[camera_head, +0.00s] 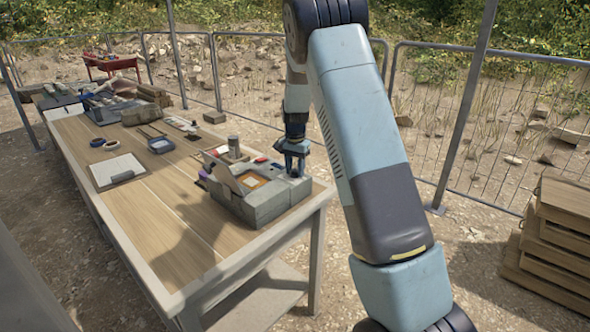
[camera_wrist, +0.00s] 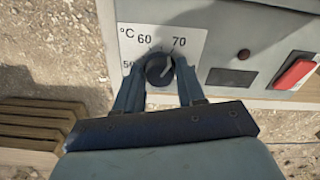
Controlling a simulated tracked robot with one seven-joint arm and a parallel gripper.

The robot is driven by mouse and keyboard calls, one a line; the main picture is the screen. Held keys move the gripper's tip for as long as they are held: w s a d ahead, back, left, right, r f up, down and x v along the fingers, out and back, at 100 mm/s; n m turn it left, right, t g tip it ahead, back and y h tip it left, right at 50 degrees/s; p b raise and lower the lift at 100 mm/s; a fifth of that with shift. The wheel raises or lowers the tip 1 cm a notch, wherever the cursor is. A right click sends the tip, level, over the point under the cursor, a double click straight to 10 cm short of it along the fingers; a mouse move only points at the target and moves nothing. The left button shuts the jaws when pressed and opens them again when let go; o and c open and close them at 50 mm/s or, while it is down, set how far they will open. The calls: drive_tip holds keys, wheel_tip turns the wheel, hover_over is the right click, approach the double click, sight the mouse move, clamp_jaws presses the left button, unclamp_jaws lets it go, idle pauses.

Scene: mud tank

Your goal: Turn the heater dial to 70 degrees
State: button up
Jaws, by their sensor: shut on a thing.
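The heater is a grey box (camera_head: 268,208) at the near right end of the wooden table. In the wrist view its pale front panel (camera_wrist: 235,25) carries a white scale plate (camera_wrist: 130,38) marked °C, with 50, 60 and 70 readable. The dark round dial (camera_wrist: 158,70) sits below the 60 and 70. My gripper (camera_wrist: 160,80) is shut on the dial, one finger on each side. A pale mark on the dial seems to lean up and right, toward the 70 side; its exact reading is too small to tell. In the head view my gripper (camera_head: 292,158) is at the box's right end.
A red rocker switch (camera_wrist: 294,73), a dark red lamp (camera_wrist: 244,54) and a dark window (camera_wrist: 230,78) lie right of the dial. Stacked wooden crates (camera_head: 555,235) stand at right.

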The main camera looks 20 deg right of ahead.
sight(295, 170)
drive_tip(key=o, duration=1)
drive_tip(key=shift+o, duration=0.2)
drive_tip(key=shift+r, duration=0.1)
wheel_tip(295, 170, up, 14)
drive_tip(key=shift+f, duration=0.25)
